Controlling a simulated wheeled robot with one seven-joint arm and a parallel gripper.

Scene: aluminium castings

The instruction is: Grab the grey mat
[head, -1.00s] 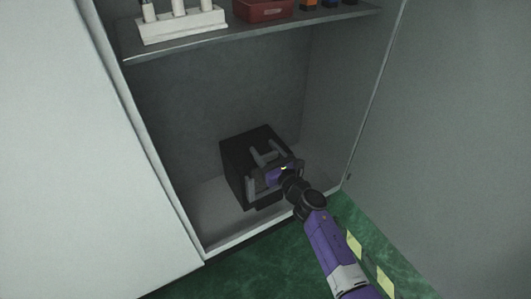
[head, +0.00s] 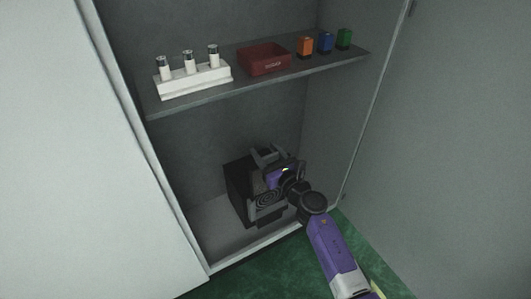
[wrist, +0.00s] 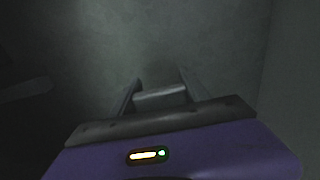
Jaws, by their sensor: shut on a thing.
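My gripper's body hides part of the box and the mat. In the wrist view, a grey piece (wrist: 160,97) shows between my fingers, dim and hard to make out.
The shelf (head: 190,105) above holds a white block with several bottles (head: 193,78), a red bin (head: 264,60) and orange, blue and green items (head: 325,43). Cabinet walls stand close on both sides. The floor outside is green (head: 290,262).

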